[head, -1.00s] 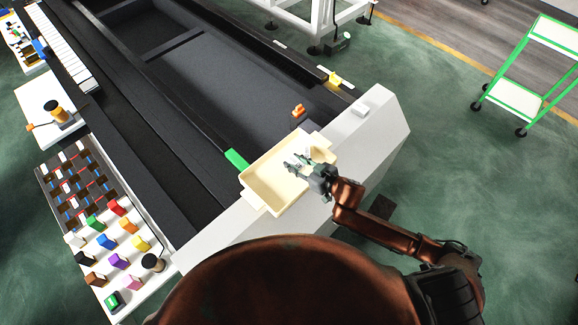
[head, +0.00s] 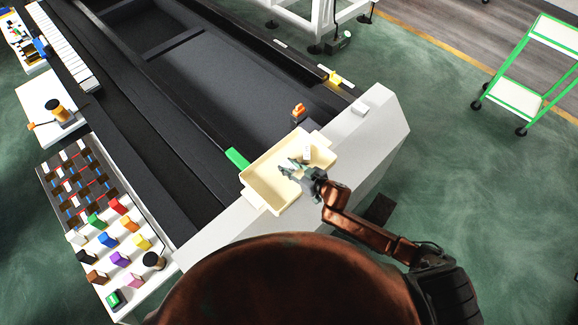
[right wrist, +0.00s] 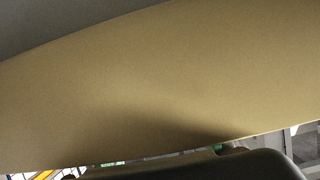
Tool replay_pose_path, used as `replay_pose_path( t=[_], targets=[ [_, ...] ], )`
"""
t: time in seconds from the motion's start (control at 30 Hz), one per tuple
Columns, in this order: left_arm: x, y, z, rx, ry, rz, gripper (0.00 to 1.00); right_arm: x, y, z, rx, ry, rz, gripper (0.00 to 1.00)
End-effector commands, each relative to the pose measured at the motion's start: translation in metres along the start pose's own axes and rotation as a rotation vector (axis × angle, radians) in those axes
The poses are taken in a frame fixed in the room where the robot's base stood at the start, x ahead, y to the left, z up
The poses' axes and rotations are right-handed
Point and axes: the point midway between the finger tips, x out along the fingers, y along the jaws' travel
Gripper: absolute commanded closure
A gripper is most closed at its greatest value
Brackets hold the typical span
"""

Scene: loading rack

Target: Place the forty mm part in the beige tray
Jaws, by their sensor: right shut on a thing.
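The beige tray (head: 256,190) sits on the white end of the dark rack in the head view. My right gripper (head: 289,169) is inside the tray's outline, shut on a small pale part (head: 284,171) that its fingers largely hide; I cannot tell its size or whether it touches the tray floor. Another small white block (head: 307,153) stands in the tray beyond the gripper. In the right wrist view a plain beige surface (right wrist: 150,85), apparently the tray, fills most of the picture; fingertips and part do not show there. My left gripper is not in view.
A green piece (head: 237,158) and an orange piece (head: 299,110) are close to the tray's far side. A board with several coloured blocks (head: 118,261) is at the left. A green-framed cart (head: 525,75) stands at the right. The dark rack bed beyond the tray is largely bare.

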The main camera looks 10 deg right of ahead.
Motion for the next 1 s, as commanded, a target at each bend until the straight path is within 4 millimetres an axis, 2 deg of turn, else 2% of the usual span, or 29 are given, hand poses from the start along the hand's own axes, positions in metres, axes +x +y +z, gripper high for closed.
replay_pose_path(
  t=[0.03,0.07,0.3,0.67,0.77,1.0],
  targets=[
    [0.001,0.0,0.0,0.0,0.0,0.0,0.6,0.001,0.0,0.002,0.001,0.0,0.0,0.97],
    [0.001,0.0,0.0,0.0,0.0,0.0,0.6,0.001,0.0,0.002,0.001,-0.001,0.0,0.7],
    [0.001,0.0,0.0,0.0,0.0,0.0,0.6,0.001,0.0,0.002,0.0,-0.001,0.0,0.54],
    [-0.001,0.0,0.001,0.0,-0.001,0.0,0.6,-0.004,0.0,-0.001,0.0,0.0,0.0,0.54],
    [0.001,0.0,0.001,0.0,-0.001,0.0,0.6,-0.018,0.0,0.0,0.0,-0.001,-0.001,0.54],
    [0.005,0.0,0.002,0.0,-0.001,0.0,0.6,-0.069,0.0,0.001,0.0,-0.002,-0.001,0.54]
  ],
)
